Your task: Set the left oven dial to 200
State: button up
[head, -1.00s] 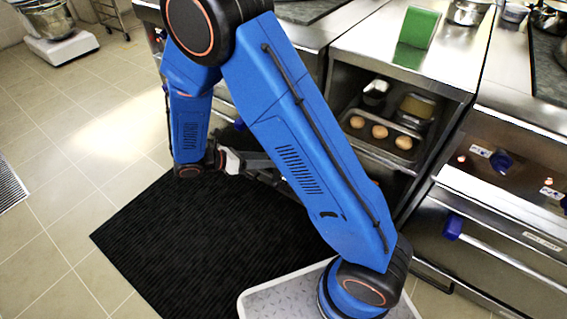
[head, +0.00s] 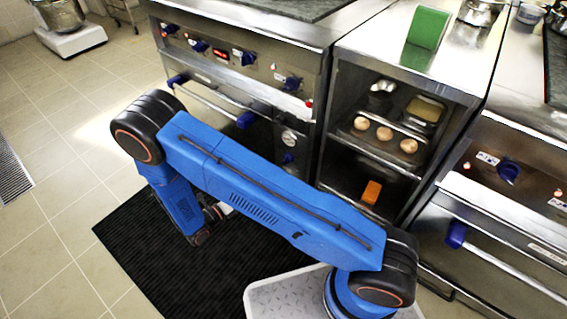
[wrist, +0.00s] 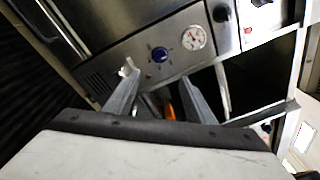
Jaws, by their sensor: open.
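The left oven (head: 240,55) has a lower panel with a round white gauge (head: 289,137) and a blue dial (head: 289,157) under it, partly close behind my arm. In the wrist view the blue dial (wrist: 160,54) sits beside the gauge (wrist: 194,38) on a steel panel. Its setting is too small to read. My gripper (wrist: 159,77) is open and empty, with its fingers apart, pointing toward the panel just below the dial in the picture. It is not touching the dial. In the head view my arm hides most of the gripper.
Several blue knobs (head: 248,58) line the upper panel. A bar handle (head: 210,100) runs below them. An open shelf unit (head: 327,165) with eggs (head: 384,133) and an orange block (head: 371,192) stands to the right. Another oven (head: 500,215) is at far right. A black mat (head: 150,250) covers the floor.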

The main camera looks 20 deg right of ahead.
aim_at(287, 159)
jog(key=x, duration=1.7)
jog(key=shift+d, duration=0.15)
jog(key=c, duration=1)
jog(key=shift+c, duration=0.2)
